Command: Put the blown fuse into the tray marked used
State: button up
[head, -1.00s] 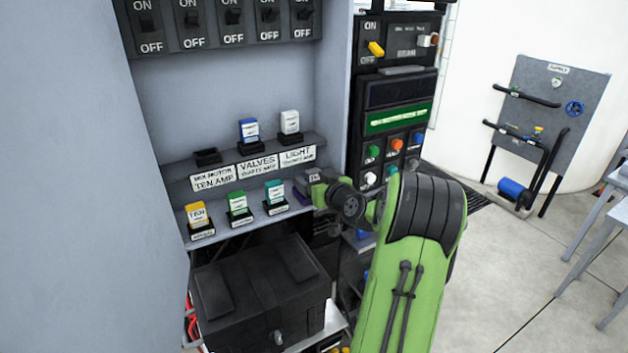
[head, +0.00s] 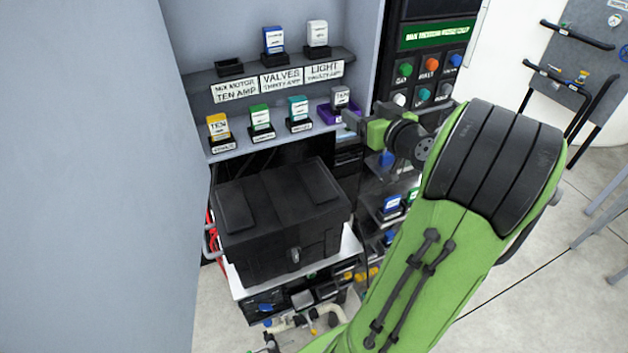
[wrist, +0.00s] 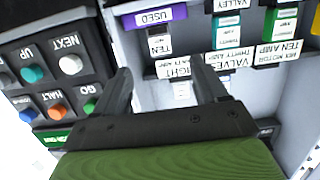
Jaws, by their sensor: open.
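A grey fuse (head: 341,98) with a white label stands upright in the purple tray (head: 326,115) at the right end of the lower shelf. In the wrist view the label of this tray (wrist: 154,17) reads USED, and the fuse (wrist: 160,46) shows the word TEN. My gripper (head: 350,121) is just in front and to the right of the tray. In the wrist view its two fingers (wrist: 165,88) are spread apart with nothing between them, clear of the fuse. The fuse holder (head: 229,67) above the MIX MOTOR TEN AMP label is empty.
Yellow (head: 217,126), green (head: 260,115) and teal (head: 298,108) fuses stand left of the tray. Blue (head: 274,40) and white (head: 317,34) fuses stand on the upper shelf. A button panel (head: 425,75) is close on the right. A black case (head: 280,222) stands below.

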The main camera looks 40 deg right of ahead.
jog(key=w+a+f+n+g+y, duration=0.1)
jog(key=a+f+n+g+y, duration=0.15)
jog(key=a, duration=1.05)
jog(key=w+a+f+n+g+y, duration=0.1)
jog(key=a+n+g+y, duration=0.15)
jog(key=a, duration=0.95)
jog(key=s+a+g, duration=0.2)
jog(key=s+a, duration=0.2)
jog(key=s, duration=0.4)
jog(key=s+a+f+m+g, duration=0.1)
jog(key=s+a, duration=0.3)
jog(key=s, duration=0.4)
jog(key=shift+f+g, duration=0.3)
jog(key=shift+g, duration=0.4)
jog(key=shift+s+f+b, duration=0.1)
jog(key=shift+f+b, duration=0.5)
jog(key=shift+b, duration=0.05)
